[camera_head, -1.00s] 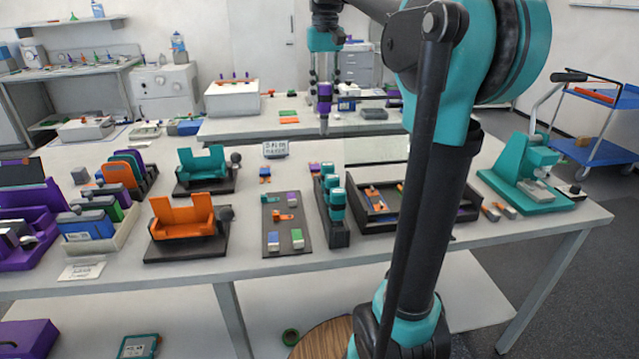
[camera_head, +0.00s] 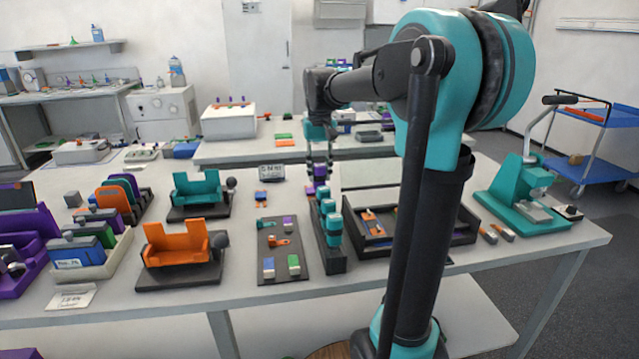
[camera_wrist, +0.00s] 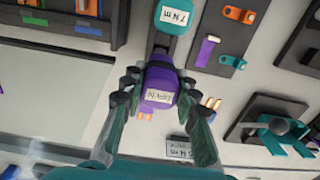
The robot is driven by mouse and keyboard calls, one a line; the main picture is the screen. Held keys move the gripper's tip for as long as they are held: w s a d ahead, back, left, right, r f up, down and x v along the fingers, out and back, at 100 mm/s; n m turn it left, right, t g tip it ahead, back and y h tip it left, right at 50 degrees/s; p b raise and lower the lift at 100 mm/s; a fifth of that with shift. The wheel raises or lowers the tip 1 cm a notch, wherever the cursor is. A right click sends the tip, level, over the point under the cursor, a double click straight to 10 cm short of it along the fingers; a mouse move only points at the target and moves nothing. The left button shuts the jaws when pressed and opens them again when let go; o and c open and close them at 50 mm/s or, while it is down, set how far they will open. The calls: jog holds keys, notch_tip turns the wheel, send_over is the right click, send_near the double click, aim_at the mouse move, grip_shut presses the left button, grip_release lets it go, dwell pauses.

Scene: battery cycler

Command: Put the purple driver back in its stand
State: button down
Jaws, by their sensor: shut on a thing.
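The purple driver (camera_wrist: 160,82) has a labelled cap and is upright between the fingers of my gripper (camera_wrist: 158,88) in the wrist view. In the head view my gripper (camera_head: 319,165) holds the driver (camera_head: 320,173) at the far end of the dark stand (camera_head: 330,262). Teal drivers (camera_head: 331,222) stand in a row in it, and one teal cap (camera_wrist: 174,17) shows in the wrist view. The driver is in line with the row, over or at the far slot. Its lower end is hidden, so I cannot tell whether it is seated.
A dark tray with tools (camera_head: 380,235) stands close right of the stand. A dark mat with small parts (camera_head: 283,272) lies close left. A small label card (camera_head: 271,172) stands behind left. Orange (camera_head: 182,245) and teal (camera_head: 201,190) holders are further left.

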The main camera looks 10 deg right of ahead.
aim_at(320, 182)
jog(key=shift+f, duration=1.95)
jog(key=c, duration=1.2)
grip_release()
jog(key=shift+o, duration=0.2)
notch_tip(320, 182, up, 12)
jog(key=shift+r, duration=0.15)
